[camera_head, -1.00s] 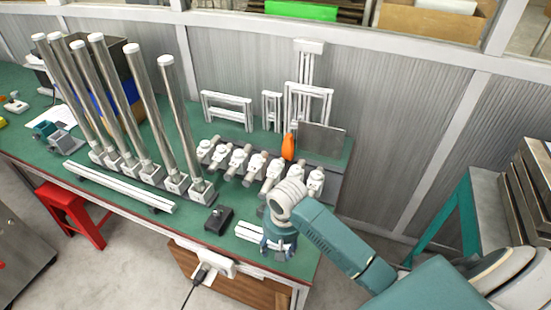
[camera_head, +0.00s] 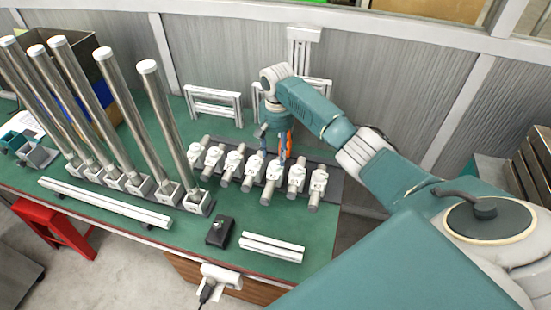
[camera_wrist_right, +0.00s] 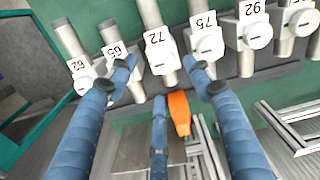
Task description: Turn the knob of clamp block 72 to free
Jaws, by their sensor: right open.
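In the head view I take clamp block 72 (camera_head: 272,174) to be the third from the right of the row. My right gripper (camera_wrist_right: 158,70) is open and empty, its blue fingers spread around the line to the knob, apart from it as far as I can tell. In the head view the right gripper (camera_head: 274,148) hangs over the rear of the row. My left gripper is not in view.
Clamp blocks 65 (camera_wrist_right: 122,55) and 75 (camera_wrist_right: 205,45) stand close on either side. An orange upright object (camera_wrist_right: 179,113) stands just behind the row, near the fingers. Tall metal tubes (camera_head: 120,105) stand to the left. The green table (camera_head: 185,238) has free room in front.

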